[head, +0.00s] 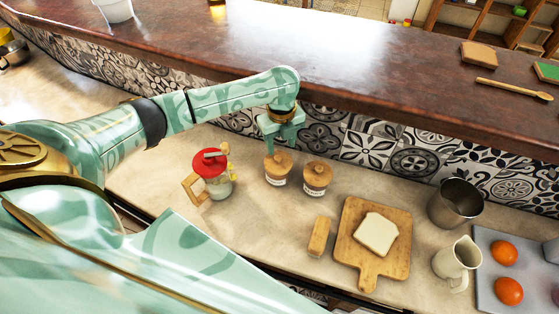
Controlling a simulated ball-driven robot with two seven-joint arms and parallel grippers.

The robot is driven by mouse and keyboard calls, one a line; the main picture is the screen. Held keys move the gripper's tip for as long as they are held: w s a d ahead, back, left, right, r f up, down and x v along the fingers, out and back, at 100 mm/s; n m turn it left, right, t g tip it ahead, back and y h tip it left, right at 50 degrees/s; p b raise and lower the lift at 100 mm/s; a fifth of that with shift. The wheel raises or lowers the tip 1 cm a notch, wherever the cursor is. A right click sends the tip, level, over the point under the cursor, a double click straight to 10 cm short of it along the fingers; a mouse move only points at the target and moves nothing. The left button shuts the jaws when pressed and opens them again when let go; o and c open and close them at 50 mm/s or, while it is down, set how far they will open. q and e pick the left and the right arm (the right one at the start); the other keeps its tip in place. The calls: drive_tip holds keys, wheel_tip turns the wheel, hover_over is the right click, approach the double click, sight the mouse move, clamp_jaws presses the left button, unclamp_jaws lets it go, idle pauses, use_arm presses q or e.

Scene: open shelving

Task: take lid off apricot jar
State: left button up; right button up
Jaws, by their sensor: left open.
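Two small jars with wooden lids stand side by side on the lower counter, the left jar (276,179) and the right jar (313,188). Both lids are on. The labels are too small to read, so I cannot tell which is the apricot jar. My left gripper (280,147) points down over the left jar's lid (279,162), open, with its fingertips around or just above the lid's knob. I cannot tell whether they touch it. My right gripper is not in view.
A wooden board (349,252) with bread (376,234), a wooden block (319,237), a metal cup (454,206) and a cream jug (456,262) stand to the right. The raised brown counter (380,85) runs behind.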

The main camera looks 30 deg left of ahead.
sight(278, 157)
use_arm(q)
drive_tip(key=shift+f, duration=0.45)
drive_tip(key=f, duration=0.1)
drive_tip(key=f+b, duration=0.1)
drive_tip(key=f, duration=0.2)
drive_tip(key=shift+s+a+f+b, duration=0.25)
drive_tip(key=shift+a+f+b, duration=0.05)
drive_tip(key=shift+f+b, duration=0.1)
drive_tip(key=shift+r, duration=0.1)
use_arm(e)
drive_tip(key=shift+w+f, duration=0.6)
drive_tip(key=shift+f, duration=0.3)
use_arm(q)
drive_tip(key=c, duration=0.8)
clamp_jaws()
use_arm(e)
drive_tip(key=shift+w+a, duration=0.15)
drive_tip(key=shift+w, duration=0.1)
